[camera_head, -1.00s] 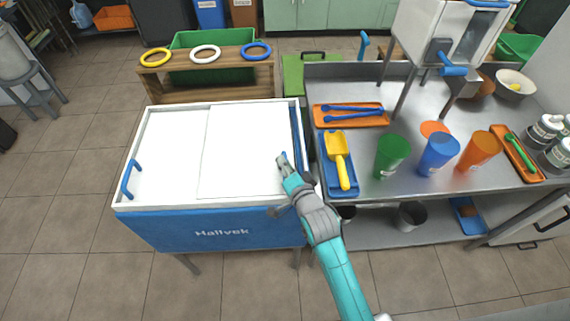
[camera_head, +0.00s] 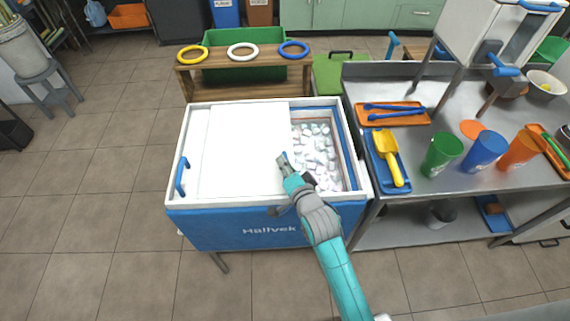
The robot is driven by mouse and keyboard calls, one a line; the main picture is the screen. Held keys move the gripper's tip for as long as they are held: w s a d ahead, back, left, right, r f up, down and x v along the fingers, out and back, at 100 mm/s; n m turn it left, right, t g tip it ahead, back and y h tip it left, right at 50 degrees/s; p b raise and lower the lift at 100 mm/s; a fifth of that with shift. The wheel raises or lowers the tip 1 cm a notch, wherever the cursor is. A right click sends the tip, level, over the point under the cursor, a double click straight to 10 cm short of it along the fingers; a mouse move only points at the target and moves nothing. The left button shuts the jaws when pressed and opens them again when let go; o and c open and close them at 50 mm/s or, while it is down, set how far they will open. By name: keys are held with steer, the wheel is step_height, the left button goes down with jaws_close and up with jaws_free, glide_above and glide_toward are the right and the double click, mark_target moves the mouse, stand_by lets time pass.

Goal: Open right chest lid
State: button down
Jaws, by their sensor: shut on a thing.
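The white chest with a blue front (camera_head: 265,229) stands in the middle of the head view. Its right lid (camera_head: 245,150) is a flat white sliding panel, lying over much of the left side. The right part of the chest is uncovered, and pale ice cubes (camera_head: 318,150) show inside. My gripper (camera_head: 284,160) is at the lid's right edge, shut on what appears to be the lid's blue handle, mostly hidden by the fingers. A blue handle (camera_head: 181,175) is at the chest's left end.
A steel table (camera_head: 440,195) stands close on the right with an orange tray (camera_head: 393,117), a yellow scoop (camera_head: 390,160) and several cups. A wooden rack (camera_head: 245,75) with three rings stands behind the chest. Floor at the left is clear.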

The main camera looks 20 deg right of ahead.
steer(key=c, duration=1.4)
jaws_free()
steer(key=v, duration=1.2)
steer(key=shift+s, duration=0.1)
steer(key=s+r+n, duration=0.1)
steer(key=s+n, duration=1)
steer(key=s, duration=2)
steer(key=shift+s+r+n+g, duration=0.15)
steer(key=shift+s+n+g, duration=0.1)
steer(key=shift+n+g, duration=0.15)
